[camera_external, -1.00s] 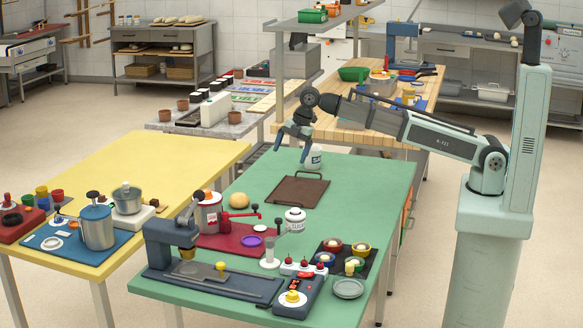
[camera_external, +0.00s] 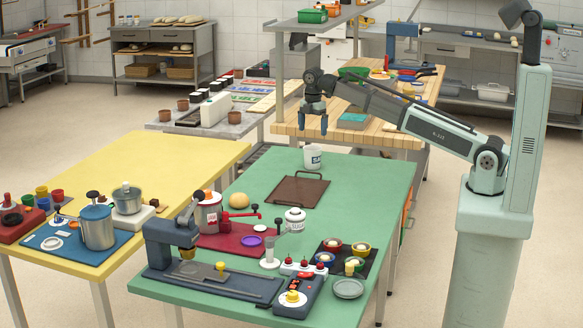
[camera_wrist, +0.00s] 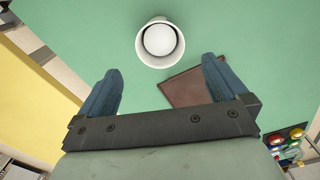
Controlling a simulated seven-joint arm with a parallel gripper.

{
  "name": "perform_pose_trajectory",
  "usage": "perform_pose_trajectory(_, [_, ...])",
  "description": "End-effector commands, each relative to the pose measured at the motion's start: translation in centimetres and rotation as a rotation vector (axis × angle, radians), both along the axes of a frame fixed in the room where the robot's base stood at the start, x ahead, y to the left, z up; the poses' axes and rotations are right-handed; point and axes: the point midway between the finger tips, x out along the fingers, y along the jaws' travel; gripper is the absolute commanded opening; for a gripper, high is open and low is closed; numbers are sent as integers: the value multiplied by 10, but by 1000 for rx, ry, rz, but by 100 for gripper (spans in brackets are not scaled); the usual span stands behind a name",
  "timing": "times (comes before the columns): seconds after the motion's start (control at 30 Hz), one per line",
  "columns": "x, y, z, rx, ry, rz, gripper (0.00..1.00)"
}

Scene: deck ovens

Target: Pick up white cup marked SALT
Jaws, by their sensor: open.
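A white cup (camera_external: 312,157) stands upright near the far edge of the green table (camera_external: 262,180), with a dark, unreadable mark on its side. In the wrist view the cup (camera_wrist: 160,42) shows from above as a white ring with a pale round inside, ahead of the fingers. My gripper (camera_external: 312,130) points down above the cup, apart from it. In the wrist view my gripper (camera_wrist: 162,85) has its two blue fingers spread with nothing between them.
A brown tray (camera_external: 297,190) lies just in front of the cup; it also shows in the wrist view (camera_wrist: 185,88). A lidded white jar (camera_external: 294,220) and a yellow-brown ball (camera_external: 239,201) stand nearer. A wooden-topped bench (camera_external: 350,135) stands behind. The green surface left of the cup is clear.

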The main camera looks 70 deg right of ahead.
Motion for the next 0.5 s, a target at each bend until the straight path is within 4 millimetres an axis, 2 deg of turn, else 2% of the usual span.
perform_pose_trajectory(0.1, [-1,1,-22,1,2,0,100])
perform_pose_trajectory(0.3, [-1,1,-50,0,1,1,100])
perform_pose_trajectory(0.5, [0,1,-62,0,0,1,100])
